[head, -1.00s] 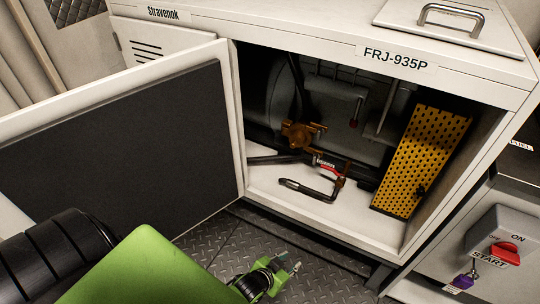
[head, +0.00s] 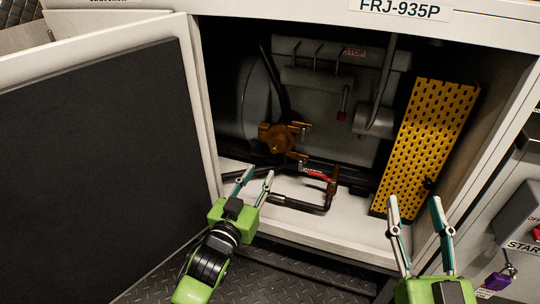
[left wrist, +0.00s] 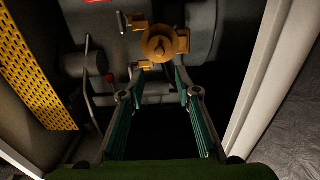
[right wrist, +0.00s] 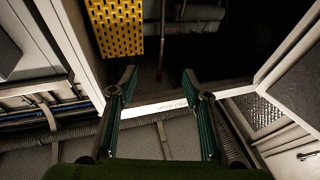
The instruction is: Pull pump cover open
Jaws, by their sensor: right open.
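A yellow perforated panel (head: 425,145), which looks like the pump cover, stands tilted at the right inside the open cabinet. It has a small dark knob at its lower right edge. It also shows in the left wrist view (left wrist: 30,70) and the right wrist view (right wrist: 115,28). My left gripper (head: 260,170) is open and empty at the cabinet's front opening, left of the panel and below the brass valve (head: 280,138). My right gripper (head: 413,200) is open and empty in front of the panel's lower end; contact is not visible.
The cabinet's white door (head: 95,150) stands open at the left. Dark pipework with a red-handled lever (head: 318,174) lies low inside the cabinet. A grey switch box (head: 515,220) with a purple padlock (head: 497,281) is at the right. Metal tread-plate floor (head: 265,275) lies below.

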